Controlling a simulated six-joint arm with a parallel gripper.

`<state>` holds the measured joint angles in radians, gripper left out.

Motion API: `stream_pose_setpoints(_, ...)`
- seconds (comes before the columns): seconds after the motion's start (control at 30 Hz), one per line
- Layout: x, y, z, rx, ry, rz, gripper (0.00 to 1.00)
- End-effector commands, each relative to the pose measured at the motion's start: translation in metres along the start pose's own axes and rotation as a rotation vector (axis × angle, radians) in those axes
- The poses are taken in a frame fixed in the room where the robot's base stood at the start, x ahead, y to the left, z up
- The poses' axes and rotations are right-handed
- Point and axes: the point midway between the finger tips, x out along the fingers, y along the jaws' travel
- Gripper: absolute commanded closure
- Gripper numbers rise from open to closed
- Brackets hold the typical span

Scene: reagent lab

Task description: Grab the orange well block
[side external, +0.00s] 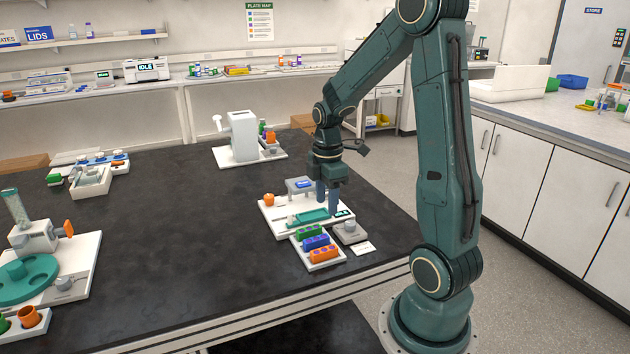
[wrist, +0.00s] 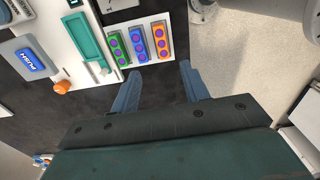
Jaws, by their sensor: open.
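The orange well block (side external: 324,255) lies in a white tray at the front of the bench, beside a blue block (side external: 315,242) and a green block (side external: 308,232). In the wrist view the orange block (wrist: 161,41) is at the right end of the row, with purple round wells on top. My gripper (side external: 328,205) points down above the white station behind the tray. In the wrist view my gripper (wrist: 159,82) is open, its blue-grey fingers apart with nothing between them. The orange block is beyond the fingertips, apart from them.
The white station (side external: 275,222) with a teal slot, a blue button and an orange knob adjoins the white tray (side external: 341,260). A grey pad (side external: 350,232) stands right of the tray, near the bench edge. The dark bench (side external: 190,250) to the left is mostly clear.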

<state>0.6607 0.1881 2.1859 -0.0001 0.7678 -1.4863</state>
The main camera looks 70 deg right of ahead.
Motion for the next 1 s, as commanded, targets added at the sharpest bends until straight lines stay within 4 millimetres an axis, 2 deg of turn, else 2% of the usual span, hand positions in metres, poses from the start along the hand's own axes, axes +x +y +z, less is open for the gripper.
stream_pose_setpoints(0.17,0.010,0.000,0.000,0.001,0.000,-0.002,0.55)
stream_pose_setpoints(0.7,0.077,-0.001,0.000,0.001,0.000,-0.003,0.55)
stream_pose_setpoints(1.0,0.086,-0.001,0.000,0.002,0.000,0.000,0.55)
